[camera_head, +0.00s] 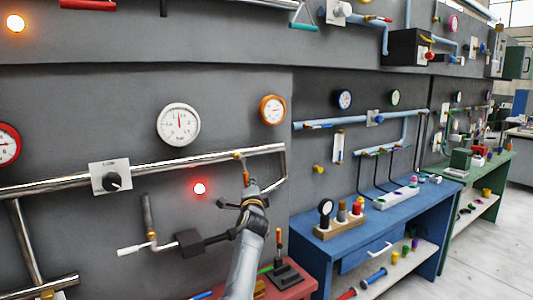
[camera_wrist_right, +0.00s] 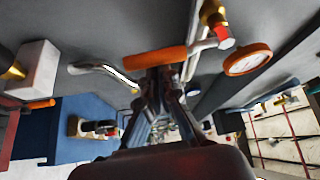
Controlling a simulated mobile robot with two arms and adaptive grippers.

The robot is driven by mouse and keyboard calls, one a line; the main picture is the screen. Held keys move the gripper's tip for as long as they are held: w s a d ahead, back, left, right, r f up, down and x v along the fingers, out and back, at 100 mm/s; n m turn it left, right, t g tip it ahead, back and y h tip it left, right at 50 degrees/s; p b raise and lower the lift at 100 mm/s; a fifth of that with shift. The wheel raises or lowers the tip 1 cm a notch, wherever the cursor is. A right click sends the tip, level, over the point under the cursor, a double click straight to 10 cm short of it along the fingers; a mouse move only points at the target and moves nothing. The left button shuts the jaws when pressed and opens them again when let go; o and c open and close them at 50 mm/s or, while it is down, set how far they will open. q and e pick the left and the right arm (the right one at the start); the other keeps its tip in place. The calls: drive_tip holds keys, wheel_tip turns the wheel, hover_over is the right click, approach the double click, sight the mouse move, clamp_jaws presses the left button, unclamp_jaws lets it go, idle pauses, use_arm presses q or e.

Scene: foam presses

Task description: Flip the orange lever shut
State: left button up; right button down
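The orange lever (camera_wrist_right: 155,57) lies across the right wrist view, just beyond my right fingertips. A brass fitting with a red end (camera_wrist_right: 218,25) sits beside it on the pipe. In the head view, a small orange and brass part (camera_head: 239,156) shows on the steel pipe (camera_head: 200,161), right above my right gripper (camera_head: 245,180). My right gripper's fingers (camera_wrist_right: 165,85) point at the lever and come very close to it; the lever hides their tips. I cannot tell whether they touch it or how far apart they are. My left gripper is not in view.
A white gauge (camera_head: 178,124) and an orange-rimmed gauge (camera_head: 271,110) are on the wall above the pipe. A dial plate (camera_head: 110,177) sits left. A glowing red lamp (camera_head: 199,188) is beside my gripper. A blue bench (camera_head: 375,215) stands right; the floor (camera_head: 485,230) beyond is clear.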

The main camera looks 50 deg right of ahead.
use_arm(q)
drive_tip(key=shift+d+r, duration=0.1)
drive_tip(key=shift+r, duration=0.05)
use_arm(e)
drive_tip(key=shift+w+a+f, duration=0.1)
drive_tip(key=shift+a+f, duration=0.05)
drive_tip(key=shift+a, duration=0.15)
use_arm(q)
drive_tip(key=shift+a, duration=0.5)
use_arm(e)
drive_tip(key=shift+a, duration=0.1)
